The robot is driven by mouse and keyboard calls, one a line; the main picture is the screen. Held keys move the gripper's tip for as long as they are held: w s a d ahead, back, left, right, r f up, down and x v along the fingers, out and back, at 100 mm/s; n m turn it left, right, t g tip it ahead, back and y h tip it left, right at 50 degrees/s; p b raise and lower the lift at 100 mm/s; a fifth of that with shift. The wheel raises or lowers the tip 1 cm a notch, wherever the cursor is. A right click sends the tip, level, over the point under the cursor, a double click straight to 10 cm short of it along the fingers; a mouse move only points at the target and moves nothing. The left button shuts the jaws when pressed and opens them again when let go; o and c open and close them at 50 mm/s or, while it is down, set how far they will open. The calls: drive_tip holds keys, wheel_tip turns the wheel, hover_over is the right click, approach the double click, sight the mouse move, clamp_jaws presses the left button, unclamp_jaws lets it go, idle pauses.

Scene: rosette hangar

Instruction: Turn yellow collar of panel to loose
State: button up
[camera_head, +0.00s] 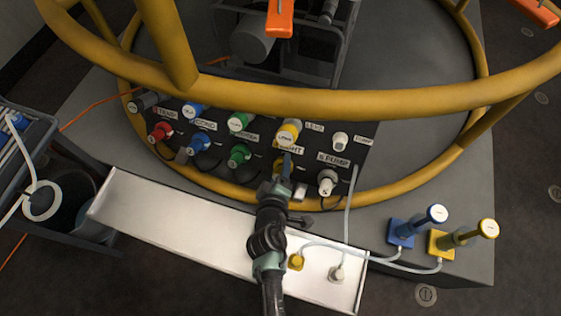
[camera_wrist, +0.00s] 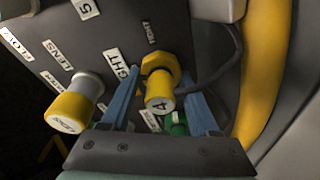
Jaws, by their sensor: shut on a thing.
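The yellow collar (camera_wrist: 162,68) is on the dark panel (camera_head: 335,140), with a cylindrical yellow end marked 4 towards the camera in the wrist view. My gripper (camera_wrist: 163,95) has one blue finger on each side of it and is shut on it. In the head view my gripper (camera_head: 286,160) reaches the panel's lower row, and mostly hides this collar. A second yellow fitting with a grey sleeve (camera_wrist: 77,100) is beside it, near a LENS label; in the head view a yellow fitting (camera_head: 289,132) is just above my gripper.
Red (camera_head: 160,131), blue (camera_head: 200,143) and green (camera_head: 239,155) fittings are to the left on the panel. A white fitting (camera_head: 327,182) is close on the right. A yellow ring rail (camera_head: 400,102) passes above the panel. A white tray (camera_head: 160,218) lies in front.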

drive_tip(key=shift+n+p, duration=0.9)
drive_tip(key=shift+n, duration=0.1)
drive_tip(key=shift+f, duration=0.1)
drive_tip(key=o, duration=1.4)
drive_tip(key=shift+c, duration=0.2)
drive_tip(key=p+v, duration=0.3)
drive_tip(key=v, duration=1)
drive_tip(key=shift+r, duration=0.25)
drive_tip(key=shift+w+d, duration=0.1)
